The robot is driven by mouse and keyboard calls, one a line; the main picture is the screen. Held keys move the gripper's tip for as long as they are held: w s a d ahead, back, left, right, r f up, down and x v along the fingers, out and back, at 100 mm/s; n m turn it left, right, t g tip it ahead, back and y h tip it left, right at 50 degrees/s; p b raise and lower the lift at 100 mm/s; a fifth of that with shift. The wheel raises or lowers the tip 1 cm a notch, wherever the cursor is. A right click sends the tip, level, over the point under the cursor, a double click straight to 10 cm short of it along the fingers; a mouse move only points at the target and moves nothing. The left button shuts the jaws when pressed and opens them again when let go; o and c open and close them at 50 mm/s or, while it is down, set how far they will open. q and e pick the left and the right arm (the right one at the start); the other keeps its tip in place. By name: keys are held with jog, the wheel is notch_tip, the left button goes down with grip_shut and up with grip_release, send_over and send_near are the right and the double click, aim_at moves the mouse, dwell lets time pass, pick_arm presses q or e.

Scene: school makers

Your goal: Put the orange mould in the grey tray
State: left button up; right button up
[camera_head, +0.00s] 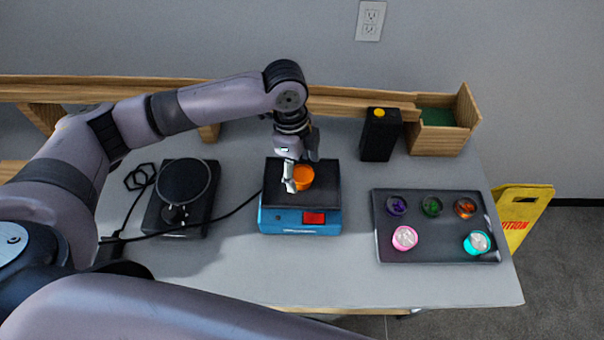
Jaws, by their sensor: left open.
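The orange mould (304,178) is a small round cup standing on the dark top of a blue device. My left gripper (297,180) is right at it from above, with a light finger at the mould's left side; the far finger is partly hidden. The gripper is open, and I cannot tell whether it touches the mould. The grey tray (437,254) lies at the right of the table and holds several small round cups, dark ones at the back and a pink and a teal one in front. My right gripper does not show.
The blue device (286,220) has a red display. A black machine with a round plate (184,182) and a cable stand at left. A black box with a yellow knob (379,136) and a wooden box (445,127) are behind. Bare table lies between device and tray.

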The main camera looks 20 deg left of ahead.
aim_at(302, 173)
pick_arm(q)
jog(key=shift+d+f, duration=0.15)
jog(key=shift+f, duration=1.1)
jog(key=shift+c, duration=0.5)
jog(key=c, duration=1.3)
notch_tip(302, 173, up, 20)
jog(key=shift+r+b, duration=0.1)
jog(key=shift+b, duration=0.55)
